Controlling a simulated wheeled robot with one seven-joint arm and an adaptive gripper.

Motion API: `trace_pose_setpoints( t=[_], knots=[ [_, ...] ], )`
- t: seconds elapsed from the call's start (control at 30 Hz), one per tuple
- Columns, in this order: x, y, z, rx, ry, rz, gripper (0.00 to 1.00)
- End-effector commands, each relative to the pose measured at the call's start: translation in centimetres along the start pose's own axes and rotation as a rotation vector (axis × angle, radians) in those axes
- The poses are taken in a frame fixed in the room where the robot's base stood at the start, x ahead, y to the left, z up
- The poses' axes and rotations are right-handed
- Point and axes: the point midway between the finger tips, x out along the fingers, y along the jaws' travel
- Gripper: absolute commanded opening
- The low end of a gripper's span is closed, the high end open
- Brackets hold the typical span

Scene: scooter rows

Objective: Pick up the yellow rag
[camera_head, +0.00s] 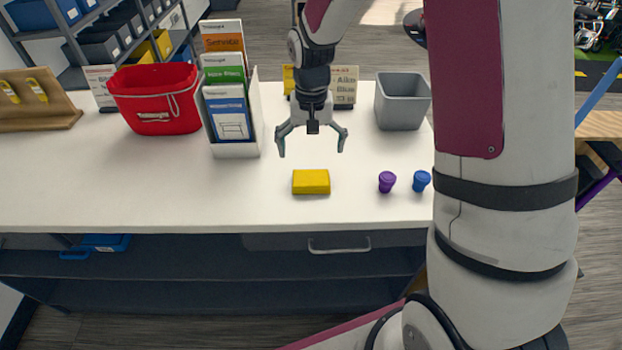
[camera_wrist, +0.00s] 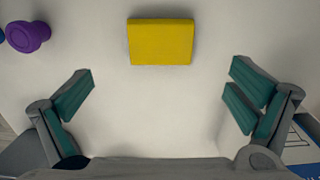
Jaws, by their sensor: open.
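The yellow rag (camera_head: 311,182) is a small folded block lying flat near the front edge of the white counter. My gripper (camera_head: 312,150) is open and empty, above the counter and a little behind the rag in the head view. In the wrist view the rag (camera_wrist: 161,42) lies at the top middle, ahead of the gap between my open fingers (camera_wrist: 160,97). The fingers do not touch it, and nothing covers it.
A purple cup (camera_head: 387,181) and a blue cup (camera_head: 421,181) stand right of the rag on the counter (camera_head: 200,190). A grey bin (camera_head: 402,104), a brochure rack (camera_head: 236,149) and a red bucket (camera_head: 155,100) stand farther back. The counter left of the rag is clear.

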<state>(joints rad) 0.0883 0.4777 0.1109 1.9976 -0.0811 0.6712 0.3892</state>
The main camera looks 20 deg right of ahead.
Motion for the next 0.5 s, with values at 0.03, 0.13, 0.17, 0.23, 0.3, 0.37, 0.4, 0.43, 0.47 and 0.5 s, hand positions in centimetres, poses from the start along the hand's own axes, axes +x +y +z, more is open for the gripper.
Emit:
trace_pose_setpoints(
  t=[0.03, 0.13, 0.17, 0.23, 0.3, 0.37, 0.4, 0.43, 0.47, 0.5],
  knots=[
    [1.0, 0.1, 0.2, -0.001, -0.004, 0.001, 1.0],
    [2.5, 0.1, 0.1, -0.002, -0.003, 0.002, 1.0],
    [2.8, 0.1, 0.1, -0.002, -0.003, 0.002, 1.0],
    [3.4, 0.0, 0.1, -0.001, 0.0, 0.001, 1.0],
    [3.7, 0.0, 0.1, -0.001, -0.001, 0.001, 1.0],
    [4.0, 0.0, 0.1, -0.001, -0.001, 0.001, 1.0],
    [4.2, 0.0, 0.1, 0.0, -0.001, 0.001, 1.0],
    [4.4, 0.0, 0.1, 0.0, -0.001, 0.001, 1.0],
    [4.7, 0.1, 0.2, -0.001, -0.002, 0.001, 1.0],
    [5.2, 0.1, 0.3, -0.001, -0.003, 0.001, 1.0]
  ],
)
